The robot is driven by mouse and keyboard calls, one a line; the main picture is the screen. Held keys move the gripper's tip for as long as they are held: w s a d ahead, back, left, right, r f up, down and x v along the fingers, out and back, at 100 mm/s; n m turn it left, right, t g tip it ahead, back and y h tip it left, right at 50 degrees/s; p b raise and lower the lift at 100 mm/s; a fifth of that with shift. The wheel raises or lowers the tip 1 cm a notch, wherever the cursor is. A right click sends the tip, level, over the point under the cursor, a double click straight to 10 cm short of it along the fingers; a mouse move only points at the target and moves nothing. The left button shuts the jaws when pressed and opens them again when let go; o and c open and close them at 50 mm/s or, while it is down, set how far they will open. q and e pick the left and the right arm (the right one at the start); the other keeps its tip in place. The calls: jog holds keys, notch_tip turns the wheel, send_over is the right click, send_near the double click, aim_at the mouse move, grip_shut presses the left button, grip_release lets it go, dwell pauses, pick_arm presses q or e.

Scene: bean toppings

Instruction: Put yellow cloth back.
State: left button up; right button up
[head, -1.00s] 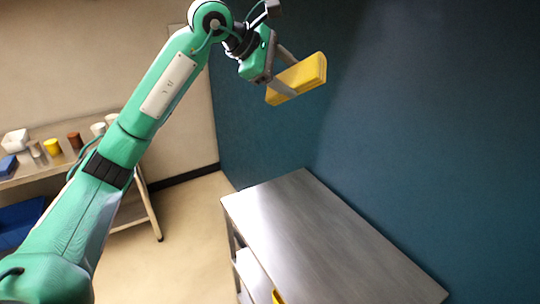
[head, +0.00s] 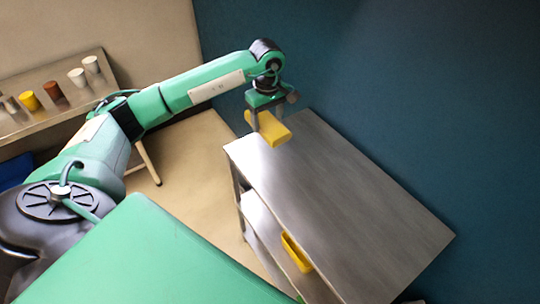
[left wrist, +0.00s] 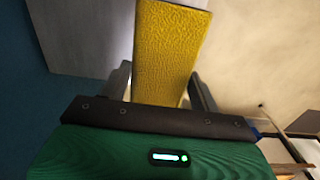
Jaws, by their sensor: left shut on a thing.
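The yellow cloth (head: 272,131) is a flat folded block held in my left gripper (head: 268,118). In the head view it is at the far left corner of the metal table (head: 345,190), over or just above the top; I cannot tell if it touches. In the left wrist view the cloth (left wrist: 170,50) extends away between the two fingers of my left gripper (left wrist: 165,92), which are shut on it. My right gripper is not in view.
The table top is bare. A yellow object (head: 296,252) is at its front side, by the lower shelf (head: 262,225). A side table (head: 60,105) at left holds several cups, including a yellow cup (head: 30,101). A teal wall (head: 420,90) stands behind.

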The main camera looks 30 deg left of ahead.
pick_arm(q)
notch_tip(320, 180, down, 12)
jog(key=p, duration=0.2)
jog(key=shift+r+p, duration=0.2)
jog(key=shift+p, duration=0.2)
jog(key=shift+f, duration=0.5)
notch_tip(320, 180, down, 3)
jog(key=shift+f+p, duration=0.2)
jog(key=shift+p, duration=0.4)
jog(key=shift+f, duration=0.25)
jog(key=o, duration=0.9)
